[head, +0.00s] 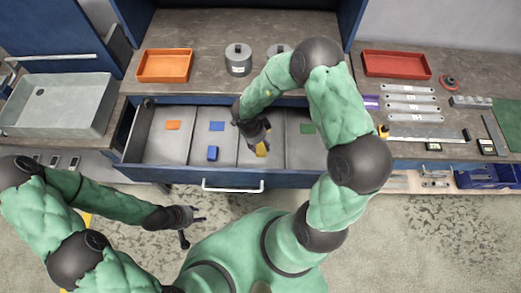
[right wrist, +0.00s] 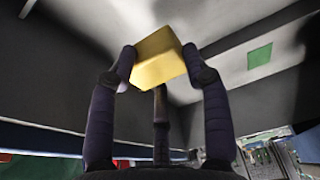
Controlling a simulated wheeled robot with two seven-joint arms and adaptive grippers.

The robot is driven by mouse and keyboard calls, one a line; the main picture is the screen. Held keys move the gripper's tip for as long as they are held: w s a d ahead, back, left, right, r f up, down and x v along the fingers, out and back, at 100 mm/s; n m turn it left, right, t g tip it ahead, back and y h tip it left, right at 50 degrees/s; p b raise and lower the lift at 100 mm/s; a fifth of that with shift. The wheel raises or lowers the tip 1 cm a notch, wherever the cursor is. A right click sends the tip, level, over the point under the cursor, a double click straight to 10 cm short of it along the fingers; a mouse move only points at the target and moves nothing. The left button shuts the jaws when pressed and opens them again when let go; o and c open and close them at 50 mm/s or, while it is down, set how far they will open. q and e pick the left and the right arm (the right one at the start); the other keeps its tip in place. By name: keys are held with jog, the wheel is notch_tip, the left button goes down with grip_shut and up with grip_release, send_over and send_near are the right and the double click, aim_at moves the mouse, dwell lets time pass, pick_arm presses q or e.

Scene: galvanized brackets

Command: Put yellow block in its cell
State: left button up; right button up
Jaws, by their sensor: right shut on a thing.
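The yellow block (head: 261,151) is between the fingers of my right gripper (head: 259,147), over the third cell from the left of the open drawer (head: 170,175). In the right wrist view both fingertips press on the sides of the yellow block (right wrist: 158,57). I cannot tell whether the block touches the cell floor. No yellow patch shows; my right gripper and forearm cover the back of that cell. My left gripper (head: 191,224) is apart from the drawer, in front of it, with spread fingers and nothing between them.
The other cells carry an orange patch (head: 173,125), a blue patch (head: 217,126) and a green patch (head: 307,128). A blue block (head: 212,153) sits in the blue cell. Thin dividers separate the cells. The drawer handle (head: 232,186) sticks out in front.

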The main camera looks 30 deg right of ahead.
aim_at(260, 150)
jog(key=shift+x, duration=0.85)
jog(key=shift+w+f, duration=0.3)
jog(key=shift+f, duration=0.3)
jog(key=x, duration=0.1)
jog(key=b+x, duration=0.1)
jog(key=x, duration=0.1)
jog(key=shift+w+a, duration=0.1)
jog(key=shift+a, duration=0.25)
jog(key=shift+w+f, duration=0.1)
jog(key=shift+f, duration=0.15)
jog(key=o, duration=1.2)
jog(key=shift+f, duration=0.1)
jog(key=shift+o, duration=0.2)
